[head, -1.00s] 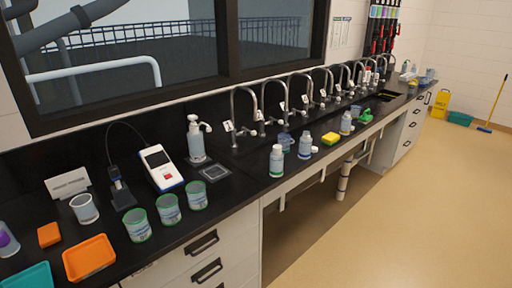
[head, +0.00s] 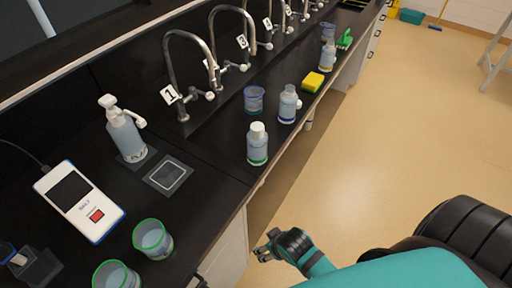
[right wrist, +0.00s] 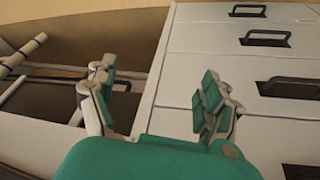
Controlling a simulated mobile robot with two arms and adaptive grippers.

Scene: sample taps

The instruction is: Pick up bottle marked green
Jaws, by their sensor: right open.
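The bottle marked green (head: 257,147) is a pale bottle with a white cap and a green band at its base. It stands upright near the front edge of the black counter (head: 215,190). My right gripper (head: 265,246) is open and empty, in front of the counter, lower in the picture than the bottle and apart from it. In the right wrist view its open fingers (right wrist: 156,88) face the white drawer fronts and the open space under the counter; no bottle shows there. My left gripper is not in view.
A similar bottle with a blue band (head: 288,105) and a blue-rimmed beaker (head: 254,99) stand close behind. A yellow sponge (head: 313,82) lies farther along. Green-rimmed beakers (head: 153,239), a meter (head: 79,201) and a pump bottle (head: 125,130) are at left.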

